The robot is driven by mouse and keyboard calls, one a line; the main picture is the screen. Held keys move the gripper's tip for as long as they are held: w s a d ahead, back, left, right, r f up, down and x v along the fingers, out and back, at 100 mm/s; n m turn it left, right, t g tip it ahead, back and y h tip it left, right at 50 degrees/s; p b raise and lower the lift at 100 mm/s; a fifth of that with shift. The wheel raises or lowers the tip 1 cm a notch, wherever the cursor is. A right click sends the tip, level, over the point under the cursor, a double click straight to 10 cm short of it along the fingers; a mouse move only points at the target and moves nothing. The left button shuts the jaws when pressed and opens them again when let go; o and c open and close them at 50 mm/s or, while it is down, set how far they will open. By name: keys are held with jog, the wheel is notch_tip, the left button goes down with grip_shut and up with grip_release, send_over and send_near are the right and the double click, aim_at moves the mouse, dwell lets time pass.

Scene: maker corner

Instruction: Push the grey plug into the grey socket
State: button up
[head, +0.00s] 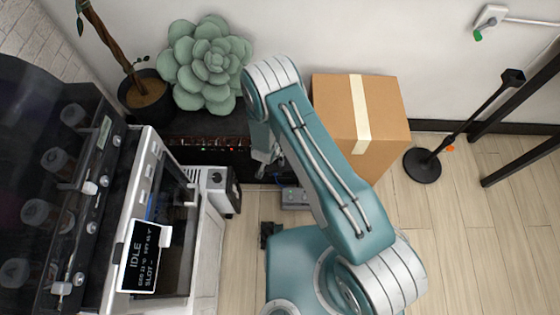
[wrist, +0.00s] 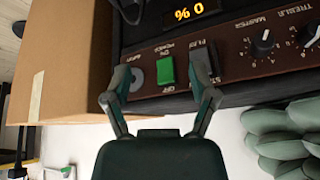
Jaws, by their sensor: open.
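In the wrist view, a round grey fitting (wrist: 137,77) is on the brown amplifier panel (wrist: 240,72), left of the green power switch. I cannot tell whether it is the bare grey socket or the grey plug seen end-on in it; no separate grey plug shows clearly. My gripper (wrist: 163,84) is open, with nothing seen between its fingers. Its left finger appears beside the round fitting and partly overlaps it; its right finger is in front of the dark rocker switch. I cannot tell whether they touch the panel. In the head view, my gripper (head: 263,163) is small and partly hidden by my arm.
Close to the fitting are the green switch (wrist: 166,70), a dark rocker switch (wrist: 203,62) and black knobs (wrist: 263,42). A cardboard box (head: 375,120) stands beside the amplifier.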

send_near(281, 162)
jog(key=shift+w+f+h, duration=0.15)
jog(key=shift+h, duration=0.25)
jog(key=x, duration=0.5)
jog(key=shift+w+d+f, duration=0.1)
jog(key=shift+w+f, duration=0.1)
jog(key=shift+f, duration=0.05)
jog(key=shift+a+x, duration=0.15)
jog(key=shift+x, duration=1.15)
jog(key=shift+a+x, duration=0.2)
jog(key=shift+x, duration=1.1)
jog(key=shift+w, duration=0.15)
